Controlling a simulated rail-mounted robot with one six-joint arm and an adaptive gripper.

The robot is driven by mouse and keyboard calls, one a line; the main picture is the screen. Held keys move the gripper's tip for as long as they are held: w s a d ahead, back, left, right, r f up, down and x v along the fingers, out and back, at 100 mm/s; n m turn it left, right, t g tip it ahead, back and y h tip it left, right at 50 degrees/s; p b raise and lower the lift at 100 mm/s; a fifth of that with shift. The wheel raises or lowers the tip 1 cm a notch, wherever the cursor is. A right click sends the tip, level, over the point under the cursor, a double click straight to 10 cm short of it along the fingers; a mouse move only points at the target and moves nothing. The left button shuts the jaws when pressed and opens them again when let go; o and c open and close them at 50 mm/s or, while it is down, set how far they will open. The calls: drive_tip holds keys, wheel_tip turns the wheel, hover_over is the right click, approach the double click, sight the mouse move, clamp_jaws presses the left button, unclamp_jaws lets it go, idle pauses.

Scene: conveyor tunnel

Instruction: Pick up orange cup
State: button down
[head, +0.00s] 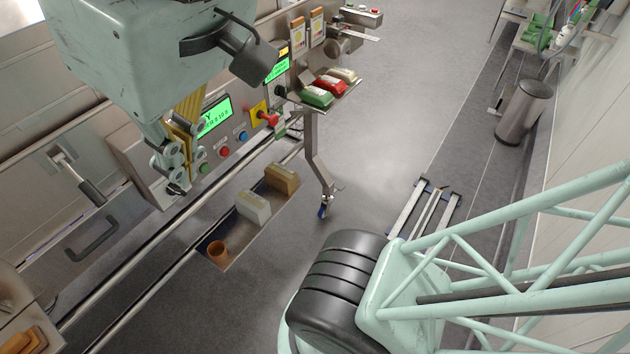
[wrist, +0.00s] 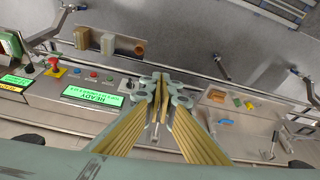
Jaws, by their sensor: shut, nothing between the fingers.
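My gripper (head: 176,182) hangs over the front of the control panel, up and to the left of the cup in the head view. Its fingers (wrist: 159,92) are shut with nothing between them. It is apart from the cup.
The control panel has green screens (head: 215,117) and a red knob (head: 270,118). A metal rail (head: 145,303) runs beside the row.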

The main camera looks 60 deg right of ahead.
drive_tip(key=shift+s+f, duration=0.1)
drive_tip(key=c, duration=1.7)
unclamp_jaws()
